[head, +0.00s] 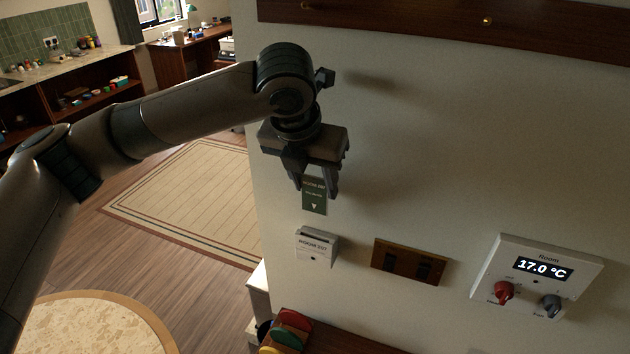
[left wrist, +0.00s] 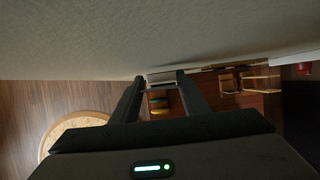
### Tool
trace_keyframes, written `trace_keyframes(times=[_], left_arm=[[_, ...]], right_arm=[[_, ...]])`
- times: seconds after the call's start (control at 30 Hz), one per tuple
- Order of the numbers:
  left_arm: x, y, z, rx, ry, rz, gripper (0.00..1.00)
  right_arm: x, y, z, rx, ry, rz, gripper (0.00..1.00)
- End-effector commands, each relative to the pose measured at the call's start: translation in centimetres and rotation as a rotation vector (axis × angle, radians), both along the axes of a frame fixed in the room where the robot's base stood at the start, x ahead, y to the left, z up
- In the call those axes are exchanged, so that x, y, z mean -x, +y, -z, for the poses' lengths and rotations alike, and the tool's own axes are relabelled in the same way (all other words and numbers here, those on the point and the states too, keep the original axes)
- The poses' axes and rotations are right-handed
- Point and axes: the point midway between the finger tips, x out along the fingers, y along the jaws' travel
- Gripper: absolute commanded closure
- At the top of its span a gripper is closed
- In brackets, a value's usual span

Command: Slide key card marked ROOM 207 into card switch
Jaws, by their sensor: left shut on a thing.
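The green key card (head: 314,198) has small pale print, too small to read surely, and a light arrow pointing down. My left gripper (head: 316,190) is shut on its upper part and holds it upright, fingers pointing down. The card switch (head: 316,247) is a small pale box on the wall, labelled ROOM 207. The card's lower edge is above the switch, with a gap between them in the head view. In the left wrist view a pale block (left wrist: 162,77) shows between the fingertips; I cannot tell the card's edge there. My right gripper is out of view.
Right of the switch are a brown wall panel with dark switches (head: 409,262) and a white thermostat (head: 536,275) reading 17.0 °C. Below is a wooden shelf (head: 352,340) with coloured round things (head: 291,328). The wall (head: 450,140) around the gripper is bare.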

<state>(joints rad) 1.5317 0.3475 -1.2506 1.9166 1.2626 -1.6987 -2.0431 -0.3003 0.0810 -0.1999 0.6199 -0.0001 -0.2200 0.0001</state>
Motion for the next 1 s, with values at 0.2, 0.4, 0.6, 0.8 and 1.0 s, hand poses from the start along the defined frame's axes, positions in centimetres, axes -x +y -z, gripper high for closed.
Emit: trace_keyframes(times=[0.2, 0.4, 0.6, 0.8, 1.0], left_arm=[[0.0, 0.0, 0.3, 0.000, 0.000, -0.001, 0.79], [0.0, 0.0, 0.9, 0.000, 0.000, -0.001, 0.79], [0.0, 0.0, 1.9, 0.000, 0.001, -0.001, 0.79], [0.0, 0.0, 3.1, 0.000, 0.000, -0.001, 0.79], [0.0, 0.0, 4.1, 0.000, 0.000, -0.001, 0.79]], right_arm=[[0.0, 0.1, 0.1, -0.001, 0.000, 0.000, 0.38], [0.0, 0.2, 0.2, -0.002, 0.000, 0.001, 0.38], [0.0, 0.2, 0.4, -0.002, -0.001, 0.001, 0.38], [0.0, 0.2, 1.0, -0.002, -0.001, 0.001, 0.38], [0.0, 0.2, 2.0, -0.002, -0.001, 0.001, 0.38]])
